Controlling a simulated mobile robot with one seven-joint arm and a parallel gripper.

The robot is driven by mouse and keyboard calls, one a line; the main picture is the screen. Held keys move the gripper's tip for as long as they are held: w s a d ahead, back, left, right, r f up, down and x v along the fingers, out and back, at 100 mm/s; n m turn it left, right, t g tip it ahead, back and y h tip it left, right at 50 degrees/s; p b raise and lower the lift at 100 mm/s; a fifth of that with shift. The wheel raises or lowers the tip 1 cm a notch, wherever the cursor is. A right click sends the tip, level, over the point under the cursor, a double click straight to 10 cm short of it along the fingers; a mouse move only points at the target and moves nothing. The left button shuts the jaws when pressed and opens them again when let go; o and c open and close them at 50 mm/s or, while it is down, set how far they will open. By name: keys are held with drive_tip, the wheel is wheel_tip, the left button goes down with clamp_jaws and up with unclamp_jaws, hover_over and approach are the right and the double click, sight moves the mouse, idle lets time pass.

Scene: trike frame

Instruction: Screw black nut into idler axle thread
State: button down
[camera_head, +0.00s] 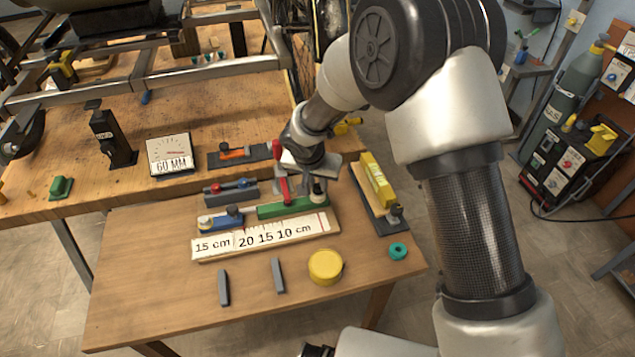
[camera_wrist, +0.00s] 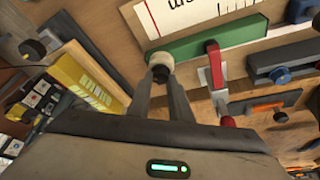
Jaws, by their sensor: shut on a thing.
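The black nut (camera_wrist: 160,73) shows between the two fingertips of my gripper (camera_wrist: 161,80) in the wrist view. My gripper is shut on it. A short cream cylinder (camera_wrist: 163,58), which looks like the idler axle end, is right at the nut. I cannot tell whether the threads are engaged. The cylinder stands at one end of the green fixture (camera_wrist: 190,47). In the head view, my gripper (camera_head: 316,184) points down over the right end of the green fixture (camera_head: 285,209), and the fingers partly hide the nut.
A red clamp lever (camera_head: 282,175) stands close beside my gripper. A yellow level (camera_head: 377,180) lies to the right. A ruler board (camera_head: 262,238), yellow disc (camera_head: 325,266), teal ring (camera_head: 398,251) and two grey bars lie nearer the table's front. The front left of the table is clear.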

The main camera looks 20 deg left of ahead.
drive_tip(key=shift+f+m+b, duration=0.2)
drive_tip(key=shift+m+b, duration=0.3)
drive_tip(key=shift+b, duration=0.4)
drive_tip(key=shift+r+h, duration=0.2)
drive_tip(key=shift+h, duration=0.1)
drive_tip(key=shift+a+f+m+b, duration=0.1)
drive_tip(key=shift+f+m+b, duration=0.15)
drive_tip(key=shift+m+b, duration=0.45)
drive_tip(key=shift+b, duration=0.6)
drive_tip(key=shift+r+m+h, duration=0.25)
drive_tip(key=shift+m+h, duration=0.05)
drive_tip(key=shift+m, duration=0.1)
